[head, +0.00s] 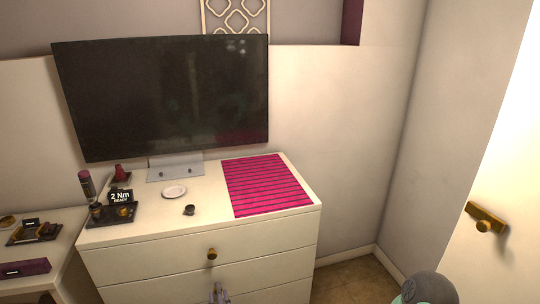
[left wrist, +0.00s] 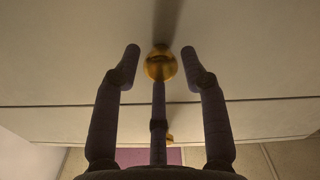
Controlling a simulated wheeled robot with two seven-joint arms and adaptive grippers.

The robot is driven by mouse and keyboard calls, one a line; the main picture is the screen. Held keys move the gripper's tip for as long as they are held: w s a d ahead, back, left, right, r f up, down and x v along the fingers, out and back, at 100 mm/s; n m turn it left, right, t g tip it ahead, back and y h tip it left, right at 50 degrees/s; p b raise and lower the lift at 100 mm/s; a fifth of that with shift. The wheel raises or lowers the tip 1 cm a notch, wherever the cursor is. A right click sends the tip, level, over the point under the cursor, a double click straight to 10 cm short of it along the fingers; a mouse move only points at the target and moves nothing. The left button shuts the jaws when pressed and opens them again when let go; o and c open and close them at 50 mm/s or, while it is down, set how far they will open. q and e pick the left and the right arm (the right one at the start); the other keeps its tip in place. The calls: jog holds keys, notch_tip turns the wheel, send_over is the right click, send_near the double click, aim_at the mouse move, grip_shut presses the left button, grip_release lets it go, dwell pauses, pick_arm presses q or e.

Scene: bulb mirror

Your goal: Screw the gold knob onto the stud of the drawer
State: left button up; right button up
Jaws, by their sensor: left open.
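The gold knob (head: 211,254) is at the front of the dresser's top drawer (head: 150,262), near its middle. In the left wrist view the knob (left wrist: 160,65) lies between my open fingertips, with clear gaps on both sides; the stud is hidden behind it. My left gripper (head: 219,294) shows at the bottom edge of the head view, below the knob. Its fingers (left wrist: 160,55) reach toward the drawer front in the left wrist view. I cannot tell how far the knob is seated. My right gripper is not in view.
On the dresser top are a pink striped mat (head: 266,185), a white dish (head: 174,191), a small dark cup (head: 189,210) and a black tray (head: 112,216) with a "2 Nm READY" display (head: 120,197). Another gold piece (left wrist: 169,138) shows lower down. A door handle (head: 486,218) is at right.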

pick_arm(q)
jog(key=c, duration=0.8)
jog(key=m, duration=0.5)
jog(key=shift+m, duration=0.3)
jog(key=m, duration=0.4)
jog(key=shift+f+m, duration=0.1)
jog(key=shift+m, duration=0.2)
jog(key=shift+d, duration=0.1)
jog(key=m, duration=0.5)
jog(key=shift+m, duration=0.3)
